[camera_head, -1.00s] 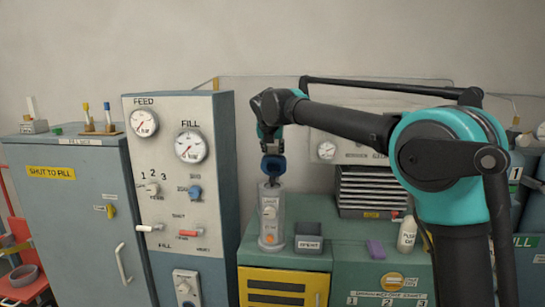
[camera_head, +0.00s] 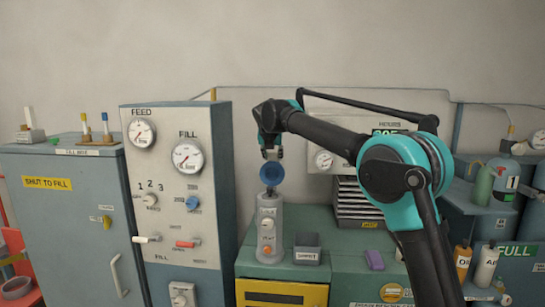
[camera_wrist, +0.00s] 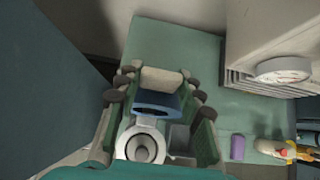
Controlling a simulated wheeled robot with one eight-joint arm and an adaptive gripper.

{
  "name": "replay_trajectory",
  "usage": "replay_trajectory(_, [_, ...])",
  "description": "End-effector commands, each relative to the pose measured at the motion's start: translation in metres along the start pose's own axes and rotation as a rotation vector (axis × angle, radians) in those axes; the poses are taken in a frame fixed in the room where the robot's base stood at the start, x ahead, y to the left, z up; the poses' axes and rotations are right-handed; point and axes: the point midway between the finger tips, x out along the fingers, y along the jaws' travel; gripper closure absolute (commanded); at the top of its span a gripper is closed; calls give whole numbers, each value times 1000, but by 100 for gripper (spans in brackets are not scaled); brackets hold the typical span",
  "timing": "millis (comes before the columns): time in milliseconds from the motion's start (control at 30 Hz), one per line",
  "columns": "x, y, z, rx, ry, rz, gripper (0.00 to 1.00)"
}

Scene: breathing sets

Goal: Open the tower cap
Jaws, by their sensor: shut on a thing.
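The grey tower (camera_head: 269,228) stands upright on the green cabinet, with an orange knob on its front. Its blue cap (camera_head: 272,174) is right above the tower top and tilted, with its round face toward the head camera. My gripper (camera_head: 270,150) is shut on the cap from above. In the wrist view the blue cap (camera_wrist: 157,103) lies between the two fingers of my gripper (camera_wrist: 158,94), and the round top of the tower (camera_wrist: 141,146) shows uncovered beside it. Whether a hinge joins cap and tower I cannot tell.
A small dark grey bin (camera_head: 307,248) stands close right of the tower. A purple block (camera_head: 374,259) lies farther right. The tall gauge panel (camera_head: 178,190) rises close on the left. A dark slatted rack (camera_head: 357,203) stands behind. A small patch of cabinet top between bin and block is clear.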

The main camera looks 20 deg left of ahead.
Motion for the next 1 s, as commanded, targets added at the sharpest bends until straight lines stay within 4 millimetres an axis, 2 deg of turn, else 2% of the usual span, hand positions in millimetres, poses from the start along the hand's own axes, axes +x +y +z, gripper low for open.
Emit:
replay_trajectory(333, [0, 0, 2, -1, -6, 1, 100])
replay_trajectory(367, [0, 0, 2, -1, -6, 1, 60])
replay_trajectory(500, [0, 0, 1, 0, -4, 1, 42])
replay_trajectory(833, [-2, 0, 0, 0, -1, 0, 41])
replay_trajectory(1000, [-19, 0, 0, -1, -1, 1, 41])
